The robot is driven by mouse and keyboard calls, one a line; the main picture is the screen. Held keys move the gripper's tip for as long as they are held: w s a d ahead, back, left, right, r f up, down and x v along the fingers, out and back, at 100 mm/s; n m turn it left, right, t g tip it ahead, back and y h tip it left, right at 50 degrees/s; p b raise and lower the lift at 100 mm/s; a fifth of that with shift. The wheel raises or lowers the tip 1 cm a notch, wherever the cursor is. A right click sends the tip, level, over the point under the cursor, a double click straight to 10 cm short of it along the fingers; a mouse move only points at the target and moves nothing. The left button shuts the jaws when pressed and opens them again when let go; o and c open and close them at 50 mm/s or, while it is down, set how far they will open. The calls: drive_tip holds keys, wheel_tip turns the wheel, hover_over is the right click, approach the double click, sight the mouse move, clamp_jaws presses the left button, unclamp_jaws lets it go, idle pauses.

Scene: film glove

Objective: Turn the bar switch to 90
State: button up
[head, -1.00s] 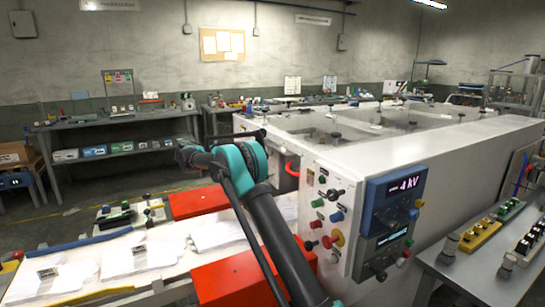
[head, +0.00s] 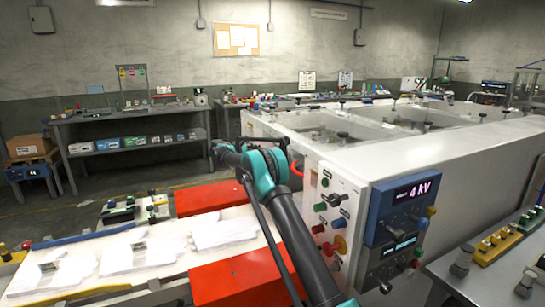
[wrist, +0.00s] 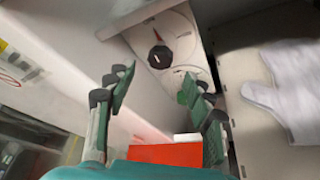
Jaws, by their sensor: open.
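In the head view the white control panel (head: 343,190) has a black bar-shaped switch (head: 334,198) between green knobs. Its angle is too small to read. I cannot tell for sure whether this black knob is the bar switch. My gripper (wrist: 158,82) is open, its two fingers spread on either side of these knobs and holding nothing. Its distance from the panel is unclear. In the head view its fingers cannot be made out.
A blue meter (head: 405,208) reading 4 kV is right of the switch. Red blocks (head: 238,280) and white gloves (head: 140,250) lie left of the panel. A bench with yellow terminal strips (head: 494,246) stands at the right. Floor is open at the back left.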

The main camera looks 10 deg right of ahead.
drive_tip(key=x, duration=0.7)
drive_tip(key=shift+w+d+f, duration=0.15)
drive_tip(key=shift+w+d, duration=0.05)
drive_tip(key=c, duration=1.2)
